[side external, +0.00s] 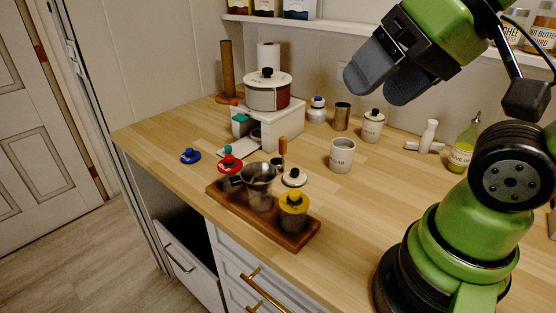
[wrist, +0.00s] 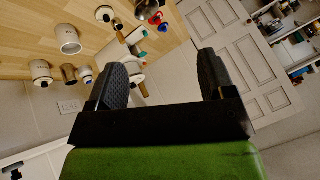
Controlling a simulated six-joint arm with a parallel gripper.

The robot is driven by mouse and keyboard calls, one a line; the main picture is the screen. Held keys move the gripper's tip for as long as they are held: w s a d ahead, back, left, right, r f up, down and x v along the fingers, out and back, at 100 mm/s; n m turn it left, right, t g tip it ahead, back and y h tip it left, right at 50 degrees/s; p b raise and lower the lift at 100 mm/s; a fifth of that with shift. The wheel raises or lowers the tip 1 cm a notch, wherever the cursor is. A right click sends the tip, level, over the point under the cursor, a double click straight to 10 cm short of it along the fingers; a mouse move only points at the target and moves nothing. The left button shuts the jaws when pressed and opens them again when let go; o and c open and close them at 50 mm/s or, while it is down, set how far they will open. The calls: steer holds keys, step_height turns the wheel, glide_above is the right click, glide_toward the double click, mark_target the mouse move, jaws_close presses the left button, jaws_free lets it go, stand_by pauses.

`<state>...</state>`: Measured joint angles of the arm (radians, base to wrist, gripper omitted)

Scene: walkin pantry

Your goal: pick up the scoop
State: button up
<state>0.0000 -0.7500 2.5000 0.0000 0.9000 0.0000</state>
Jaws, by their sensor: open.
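A small upright wooden handle (side external: 283,147) with a dark metal part at its foot stands on the counter behind the wooden board; it looks like the scoop, though its lower part is hard to make out. A metal funnel-like cup (side external: 258,174) with a side handle sits on a clear jar on the board. My gripper (side external: 384,85) is open and empty, high above the back right of the counter, well apart from these things. In the wrist view my gripper (wrist: 160,76) shows both fingers spread with nothing between them.
The wooden board (side external: 225,199) also holds red-lidded and yellow-lidded jars. An open white canister (side external: 342,156) stands right of the handle, with a loose lid (side external: 294,178) nearby. A pot (side external: 267,95) sits on a white riser behind. The counter's right middle is clear.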

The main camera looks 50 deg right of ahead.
steer(key=c, duration=0.5)
steer(key=shift+o, duration=0.2)
steer(key=n+g+h, duration=0.2)
steer(key=n+g, duration=0.2)
steer(key=g, duration=0.3)
glide_above(282, 137)
step_height(282, 137, down, 16)
steer(key=shift+w+a+r, duration=0.1)
steer(key=shift+r, duration=0.1)
step_height(282, 137, down, 4)
steer(key=shift+f, duration=3.1)
